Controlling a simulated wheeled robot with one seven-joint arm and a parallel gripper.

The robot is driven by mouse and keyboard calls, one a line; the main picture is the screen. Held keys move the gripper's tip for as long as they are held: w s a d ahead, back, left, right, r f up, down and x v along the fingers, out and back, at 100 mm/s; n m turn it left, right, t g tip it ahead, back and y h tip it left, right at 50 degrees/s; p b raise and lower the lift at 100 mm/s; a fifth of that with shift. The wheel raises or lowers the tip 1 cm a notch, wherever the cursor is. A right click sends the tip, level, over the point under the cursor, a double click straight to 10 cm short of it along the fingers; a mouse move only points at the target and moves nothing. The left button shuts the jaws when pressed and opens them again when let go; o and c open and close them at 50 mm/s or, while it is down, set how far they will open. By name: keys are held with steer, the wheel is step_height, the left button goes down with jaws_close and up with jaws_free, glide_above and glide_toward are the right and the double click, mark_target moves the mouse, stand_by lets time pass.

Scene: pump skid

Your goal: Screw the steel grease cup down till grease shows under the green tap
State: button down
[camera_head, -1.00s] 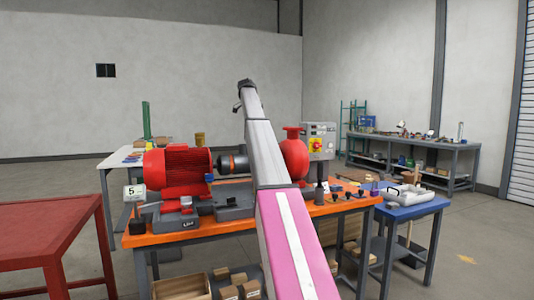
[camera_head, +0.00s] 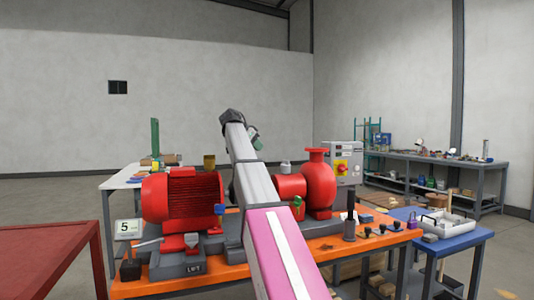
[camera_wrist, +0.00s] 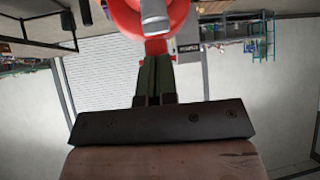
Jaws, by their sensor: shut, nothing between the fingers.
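The steel grease cup (camera_head: 285,167) is a small grey cylinder on top of the red housing (camera_head: 289,187) between motor and pump. The green tap (camera_head: 297,202) is low on the front right of that housing. My gripper (camera_wrist: 154,58) has its two dark green fingers together, with nothing between them. In the wrist view, a grey cylinder (camera_wrist: 155,18), probably the cup, lies beyond the fingertips in front of red metal. Whether they touch it I cannot tell. In the head view my arm hides most of the gripper. No grease is discernible at the tap.
The red motor (camera_head: 181,194) is on the left of the orange bench (camera_head: 325,243), the red pump (camera_head: 318,183) on the right. A grey control box (camera_head: 342,162) stands behind the pump. A blue table (camera_head: 455,236) is at right, a red table (camera_head: 45,250) at left.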

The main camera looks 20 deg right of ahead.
mark_target(283, 163)
steer(key=x, duration=0.3)
steer(key=d+r+x, duration=0.1)
steer(key=x, duration=0.7)
steer(key=shift+w+d+r, duration=0.15)
steer(key=shift+w+d, duration=0.1)
steer(key=shift+d, duration=0.55)
steer(key=shift+w+d, duration=0.25)
steer(key=shift+w, duration=0.4)
stand_by(0.4)
steer(key=shift+w, duration=0.1)
steer(key=shift+w+d, duration=0.4)
steer(key=shift+d, duration=0.1)
stand_by(0.4)
